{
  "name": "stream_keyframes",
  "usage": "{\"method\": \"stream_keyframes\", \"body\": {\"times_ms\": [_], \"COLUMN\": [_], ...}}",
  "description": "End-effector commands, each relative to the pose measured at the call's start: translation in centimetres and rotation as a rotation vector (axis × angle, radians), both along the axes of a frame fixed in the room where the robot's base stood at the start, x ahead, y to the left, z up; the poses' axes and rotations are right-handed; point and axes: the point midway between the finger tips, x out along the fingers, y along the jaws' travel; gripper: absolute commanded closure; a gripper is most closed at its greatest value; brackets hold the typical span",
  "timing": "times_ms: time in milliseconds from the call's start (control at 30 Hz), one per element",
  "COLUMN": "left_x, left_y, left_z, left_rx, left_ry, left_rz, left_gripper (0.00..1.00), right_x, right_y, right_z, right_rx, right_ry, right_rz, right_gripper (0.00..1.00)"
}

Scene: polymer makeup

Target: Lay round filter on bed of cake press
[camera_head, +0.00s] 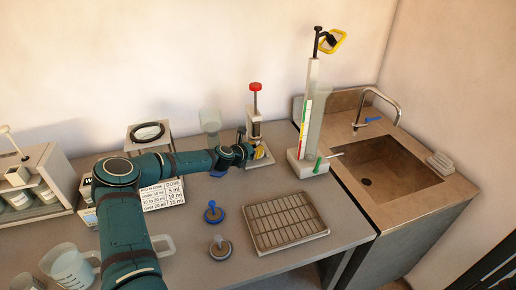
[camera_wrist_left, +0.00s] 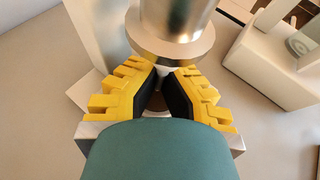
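The cake press with a red knob (camera_head: 255,88) stands upright at the back of the bench. My left gripper (camera_head: 260,153) is at its front, low near its base. In the left wrist view the yellow fingers of my left gripper (camera_wrist_left: 164,72) converge just below a metal cylinder with a wide flange (camera_wrist_left: 178,45), apparently part of the press. A pale sliver shows between the fingertips; I cannot tell whether it is the filter. I cannot clearly make out the round filter or the press bed. My right gripper is not in view.
A wire rack tray (camera_head: 285,221) lies at the front. A blue-knobbed piece (camera_head: 213,212) and a grey-knobbed piece (camera_head: 220,247) stand left of it. A tall column stand (camera_head: 310,120) is right of the press. A sink (camera_head: 378,170) lies further right. Beakers (camera_head: 70,265) stand front left.

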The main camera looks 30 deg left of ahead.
Motion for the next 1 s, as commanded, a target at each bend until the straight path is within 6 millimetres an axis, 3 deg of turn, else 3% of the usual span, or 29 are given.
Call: {"method": "stream_keyframes", "body": {"times_ms": [367,400,467,867,1000], "left_x": [0.0,0.0,0.0,0.0,-2.1], "left_y": [0.0,0.0,0.0,0.0,0.4], "left_z": [-0.4,-0.3,-0.3,0.4,0.9], "left_rx": [0.001,0.001,0.001,0.001,0.001], "left_ry": [-0.001,0.0,0.0,0.0,0.002], "left_rz": [0.001,0.001,0.001,0.0,0.003], "left_gripper": [1.0,0.81,0.66,0.66,0.66], "right_x": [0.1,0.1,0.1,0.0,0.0], "right_y": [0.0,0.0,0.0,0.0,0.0], "right_z": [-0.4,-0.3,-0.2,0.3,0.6], "right_rx": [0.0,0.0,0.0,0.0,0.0], "right_ry": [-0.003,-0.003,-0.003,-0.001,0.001], "right_rz": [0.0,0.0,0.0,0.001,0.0], "right_gripper": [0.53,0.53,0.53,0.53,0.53]}}
